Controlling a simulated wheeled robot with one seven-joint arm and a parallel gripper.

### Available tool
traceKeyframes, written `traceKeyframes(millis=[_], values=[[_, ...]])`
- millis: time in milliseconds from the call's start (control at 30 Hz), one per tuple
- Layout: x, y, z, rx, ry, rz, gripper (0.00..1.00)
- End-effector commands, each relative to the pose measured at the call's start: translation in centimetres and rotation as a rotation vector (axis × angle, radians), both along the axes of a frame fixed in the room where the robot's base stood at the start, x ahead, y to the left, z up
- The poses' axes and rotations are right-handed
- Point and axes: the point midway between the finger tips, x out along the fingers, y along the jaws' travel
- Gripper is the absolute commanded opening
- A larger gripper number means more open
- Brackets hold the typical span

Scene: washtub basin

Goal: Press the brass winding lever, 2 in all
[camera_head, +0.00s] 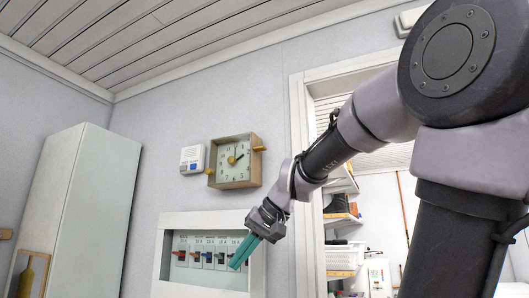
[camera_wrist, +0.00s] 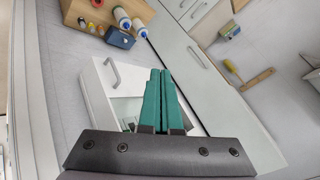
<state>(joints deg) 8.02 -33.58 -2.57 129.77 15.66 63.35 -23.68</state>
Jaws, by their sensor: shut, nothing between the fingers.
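A square wooden-cased clock (camera_head: 235,161) with a cream face hangs on the grey wall in the head view. A brass piece (camera_head: 260,149) sticks out from its right side, and a smaller brass piece (camera_head: 209,171) shows at its left edge. I cannot tell for sure which is the winding lever. My gripper (camera_head: 234,268) is below and slightly right of the clock, apart from it, in front of the switch panel. Its teal fingers point down-left and are shut and empty. In the wrist view my gripper (camera_wrist: 161,71) is shut too; the clock is not seen there.
A recessed switch panel (camera_head: 165,266) with several coloured switches lies below the clock. A small white wall unit (camera_head: 192,159) hangs left of it. A tall white cabinet (camera_head: 80,215) stands at left; a shelved doorway is at right. The wrist view shows a white drawer unit (camera_wrist: 96,98).

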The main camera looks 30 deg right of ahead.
Motion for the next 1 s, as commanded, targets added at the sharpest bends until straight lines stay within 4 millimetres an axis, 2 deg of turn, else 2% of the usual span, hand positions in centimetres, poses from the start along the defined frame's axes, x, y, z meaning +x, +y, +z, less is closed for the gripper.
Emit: traceKeyframes(millis=[33,167,300,433,500,600,700,800,1000], values=[[2.1,-0.8,2.5,0.043,-0.036,0.017,0.0],[6.9,-2.9,9.6,0.138,-0.199,0.105,0.0],[11.4,-7.1,17.7,0.182,-0.457,0.186,0.0],[14.1,-12.5,25.3,0.159,-0.745,0.241,0.0],[14.7,-15.4,28.9,0.122,-0.899,0.264,0.0],[14.9,-19.2,33.0,0.054,-1.094,0.282,0.0],[14.4,-21.9,36.0,-0.014,-1.241,0.292,0.0],[14.0,-23.6,37.7,-0.061,-1.334,0.297,0.0],[13.6,-24.4,38.7,-0.092,-1.389,0.302,0.0]])
